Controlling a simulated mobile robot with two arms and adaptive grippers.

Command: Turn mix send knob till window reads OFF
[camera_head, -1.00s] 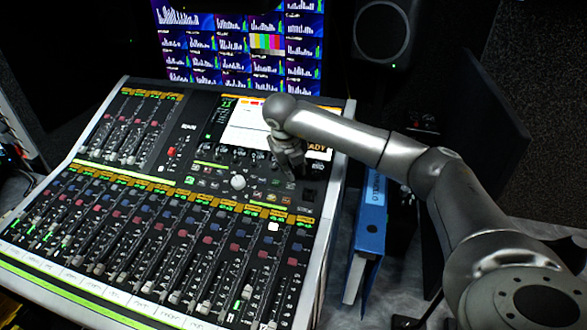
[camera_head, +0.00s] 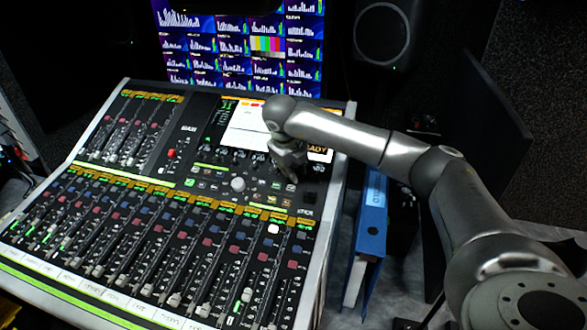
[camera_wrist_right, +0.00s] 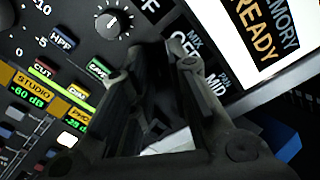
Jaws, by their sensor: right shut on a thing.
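The mixing console (camera_head: 325,215) fills the left and middle of the head view. My right gripper (camera_head: 290,174) reaches down onto its upper right part, below the bright screen. In the right wrist view, the two dark fingers of my right gripper (camera_wrist_right: 168,58) are closed in on a knob that they hide. Beside the fingertips is the label MIX (camera_wrist_right: 194,41), with a small window (camera_wrist_right: 182,46) next to it. Its white letters look like OFF, but a finger partly covers them. My left gripper is not in view.
Another round knob (camera_wrist_right: 114,23) sits close to the fingers in the wrist view. The console screen (camera_wrist_right: 258,35) shows MEMORY READY. A blue binder (camera_head: 371,230) stands right of the console. Monitors (camera_head: 240,45) and a speaker (camera_head: 383,33) are behind.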

